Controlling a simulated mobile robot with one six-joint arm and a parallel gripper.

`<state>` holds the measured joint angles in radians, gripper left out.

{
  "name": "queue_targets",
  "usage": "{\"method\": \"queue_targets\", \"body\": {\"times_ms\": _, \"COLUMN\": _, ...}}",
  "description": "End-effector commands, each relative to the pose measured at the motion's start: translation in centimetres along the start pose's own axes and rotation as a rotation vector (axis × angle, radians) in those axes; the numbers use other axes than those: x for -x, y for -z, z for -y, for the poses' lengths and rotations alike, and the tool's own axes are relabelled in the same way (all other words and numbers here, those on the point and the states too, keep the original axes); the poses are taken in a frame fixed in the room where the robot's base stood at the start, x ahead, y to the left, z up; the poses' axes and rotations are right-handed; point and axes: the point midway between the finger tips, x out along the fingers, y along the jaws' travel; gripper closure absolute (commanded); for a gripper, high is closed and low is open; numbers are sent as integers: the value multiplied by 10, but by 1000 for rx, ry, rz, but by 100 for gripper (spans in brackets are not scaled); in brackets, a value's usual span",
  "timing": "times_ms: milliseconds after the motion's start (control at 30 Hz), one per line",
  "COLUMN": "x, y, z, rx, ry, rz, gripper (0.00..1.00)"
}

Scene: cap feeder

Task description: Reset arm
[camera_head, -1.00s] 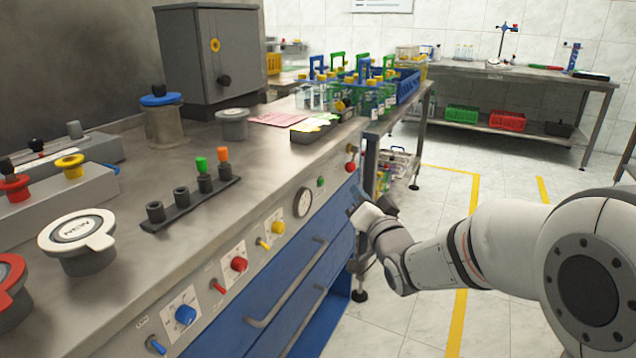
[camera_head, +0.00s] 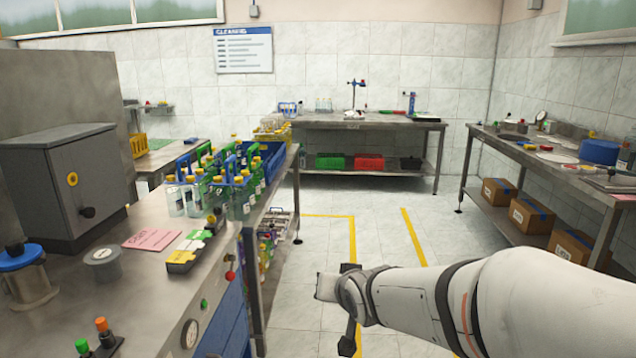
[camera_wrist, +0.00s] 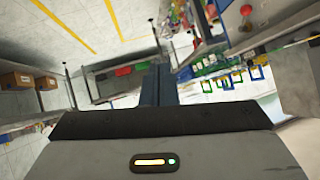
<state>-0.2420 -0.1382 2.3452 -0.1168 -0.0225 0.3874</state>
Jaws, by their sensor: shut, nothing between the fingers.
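My gripper (camera_wrist: 158,82) shows in the wrist view as two blue-grey fingers held together, with nothing between them. In the head view, my white arm reaches in from the lower right, and its wrist end hangs over the floor, right of the metal bench (camera_head: 140,290). The fingertips are hard to make out there.
A grey cabinet (camera_head: 65,185) is at the left. A back table (camera_head: 365,120) and a right table (camera_head: 510,145) with boxes below border open floor (camera_head: 320,240) with yellow lines.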

Motion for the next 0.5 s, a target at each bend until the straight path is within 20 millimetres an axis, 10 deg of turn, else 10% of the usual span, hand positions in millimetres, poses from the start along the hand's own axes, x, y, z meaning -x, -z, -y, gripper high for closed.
{"method": "queue_targets", "body": {"times_ms": 500, "x": 229, "y": 0, "z": -63, "rx": 54, "ry": -238, "rz": 588, "gripper": 100}}
